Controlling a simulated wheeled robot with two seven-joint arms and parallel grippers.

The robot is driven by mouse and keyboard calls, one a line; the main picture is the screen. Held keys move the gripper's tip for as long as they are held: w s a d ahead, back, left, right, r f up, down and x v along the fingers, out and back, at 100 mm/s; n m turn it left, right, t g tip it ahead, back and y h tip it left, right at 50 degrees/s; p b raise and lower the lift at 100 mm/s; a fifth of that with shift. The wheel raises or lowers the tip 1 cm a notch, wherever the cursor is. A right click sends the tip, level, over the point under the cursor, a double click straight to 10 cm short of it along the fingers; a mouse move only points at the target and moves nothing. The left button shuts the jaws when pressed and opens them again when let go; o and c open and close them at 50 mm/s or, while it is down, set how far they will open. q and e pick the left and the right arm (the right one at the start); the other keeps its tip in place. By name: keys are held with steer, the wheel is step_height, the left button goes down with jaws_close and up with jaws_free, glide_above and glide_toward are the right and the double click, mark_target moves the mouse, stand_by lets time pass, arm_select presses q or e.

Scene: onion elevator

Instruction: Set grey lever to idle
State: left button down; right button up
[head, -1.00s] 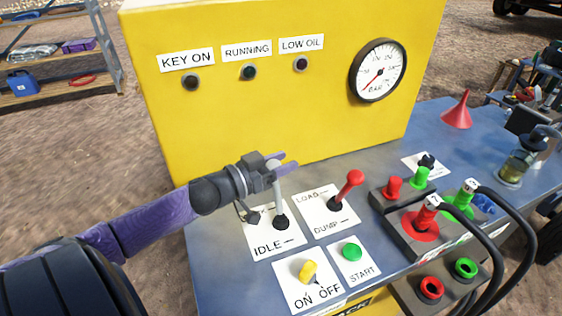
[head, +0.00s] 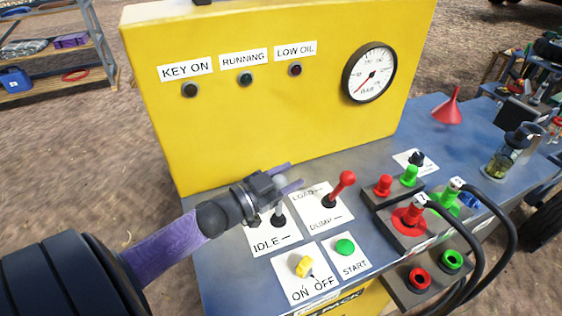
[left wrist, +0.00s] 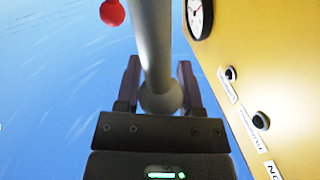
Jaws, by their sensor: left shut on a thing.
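The grey lever (head: 279,211) rises from a white plate marked IDLE (head: 268,243) at its near end. In the head view its shaft looks short, with its upper end at my left gripper (head: 290,177). The gripper is shut on the lever near its pale knob. In the left wrist view the knob (left wrist: 160,97) and shaft (left wrist: 153,45) lie between the two fingers of my left gripper (left wrist: 158,85). The gripper partly hides the plate's far end and the lever's top. My right gripper is not in view.
The red lever (head: 343,186) stands close on the right, on the LOAD/DUMP plate. The yellow panel (head: 270,130) rises just behind the gripper. A yellow ON/OFF knob (head: 304,266) and green START button (head: 345,246) lie nearer. Red and green couplings with hoses are at right.

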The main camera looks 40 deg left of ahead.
arm_select(q)
steer(key=d, duration=0.1)
steer(key=s+d+m+p, duration=0.1)
steer(key=d, duration=0.1)
steer(key=shift+s+f+m+p, duration=0.3)
steer(key=shift+f, duration=0.15)
steer(key=shift+c, duration=1.2)
jaws_free()
steer(key=shift+s, duration=0.1)
steer(key=p+v, duration=0.1)
steer(key=v, duration=0.8)
steer(key=shift+s+a, duration=0.2)
steer(key=shift+s, duration=0.15)
